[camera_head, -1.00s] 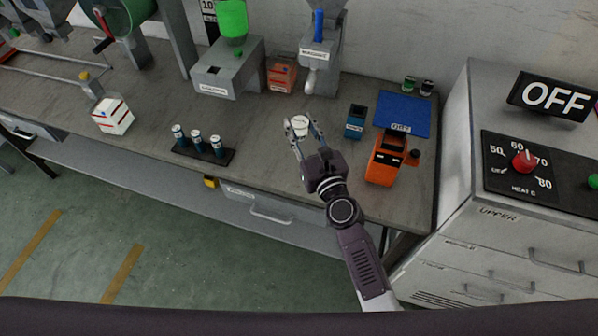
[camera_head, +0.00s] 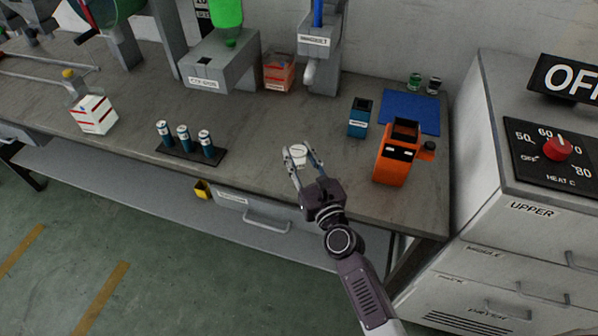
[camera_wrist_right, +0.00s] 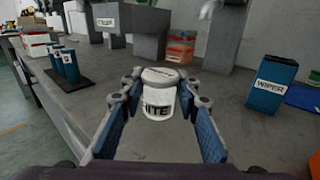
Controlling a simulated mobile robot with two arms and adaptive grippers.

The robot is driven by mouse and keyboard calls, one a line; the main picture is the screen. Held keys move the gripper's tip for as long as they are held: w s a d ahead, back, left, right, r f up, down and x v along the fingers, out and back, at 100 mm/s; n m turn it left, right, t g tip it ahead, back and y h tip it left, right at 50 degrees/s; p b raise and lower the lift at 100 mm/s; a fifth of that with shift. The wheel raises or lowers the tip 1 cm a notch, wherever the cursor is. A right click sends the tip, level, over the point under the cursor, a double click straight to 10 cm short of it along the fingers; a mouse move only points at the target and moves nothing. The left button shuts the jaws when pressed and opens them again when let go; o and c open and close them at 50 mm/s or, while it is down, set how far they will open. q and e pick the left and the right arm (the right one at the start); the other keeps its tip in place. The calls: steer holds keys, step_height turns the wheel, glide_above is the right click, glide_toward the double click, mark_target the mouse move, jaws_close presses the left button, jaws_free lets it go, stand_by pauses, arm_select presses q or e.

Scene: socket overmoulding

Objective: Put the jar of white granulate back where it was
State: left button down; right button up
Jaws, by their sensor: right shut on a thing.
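The white jar (camera_wrist_right: 158,98), with dark lettering that reads in part "ITE", is between the fingers of my right gripper (camera_head: 303,157). The jar's pale lid (camera_head: 298,153) shows in the head view over the front part of the bench. In the right wrist view the jar stands upright between the fingertips of my right gripper (camera_wrist_right: 158,102), which are shut on it. I cannot tell whether its base touches the bench top. My left gripper is in neither view.
On the grey bench (camera_head: 260,130), a rack of dark bottles (camera_head: 184,142) is left of the jar. A blue wiper box (camera_head: 360,117) and an orange device (camera_head: 397,153) are to its right. A blue mat (camera_head: 412,108) lies behind them. The bench around the jar is clear.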

mark_target(300, 167)
steer(key=shift+f+b, duration=1.95)
steer(key=shift+f, duration=0.15)
steer(key=shift+f, duration=0.25)
steer(key=o, duration=1.2)
steer(key=shift+c, duration=0.2)
steer(key=shift+r, duration=0.1)
steer(key=shift+s+d+r, duration=0.1)
steer(key=shift+r, duration=0.05)
steer(key=b+v, duration=0.1)
steer(key=v, duration=1)
steer(key=shift+s, duration=0.4)
